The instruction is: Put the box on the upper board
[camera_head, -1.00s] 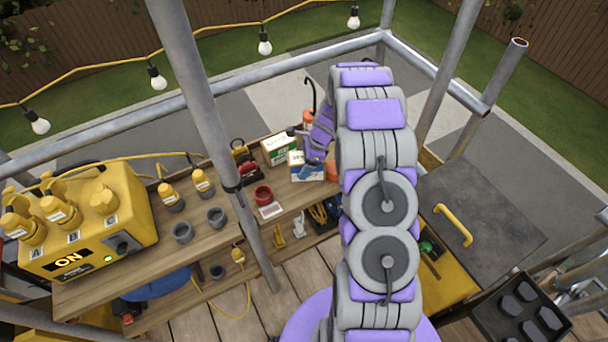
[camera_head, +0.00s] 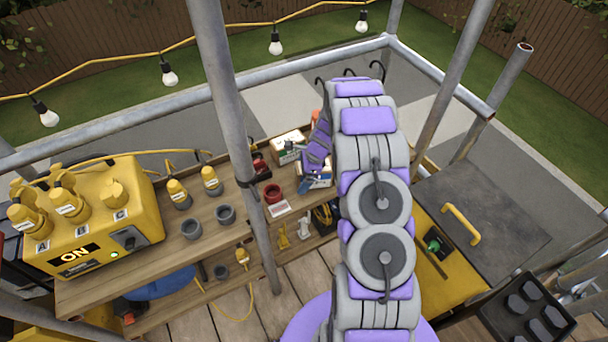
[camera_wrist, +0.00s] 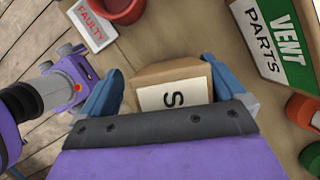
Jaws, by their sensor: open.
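A small cardboard box (camera_wrist: 172,92) with a cream label marked "S" sits between the fingers of my gripper (camera_wrist: 160,92) in the wrist view. The blue fingers are apart, one on each side of it; contact with its sides cannot be told. In the head view, my gripper is low over the right end of the wooden upper board (camera_head: 215,207), where my arm partly hides the box. The box appears to rest on wood near a red cup (camera_wrist: 120,6) and a "FAULTY" card (camera_wrist: 92,25).
A "VENT PARTS" box (camera_wrist: 275,40) stands close to the right in the wrist view. A yellow power unit (camera_head: 95,215) and grey cups (camera_head: 191,229) occupy the board's left side. A scaffold pole (camera_head: 232,110) rises in front of the board. Tools lie on a lower shelf.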

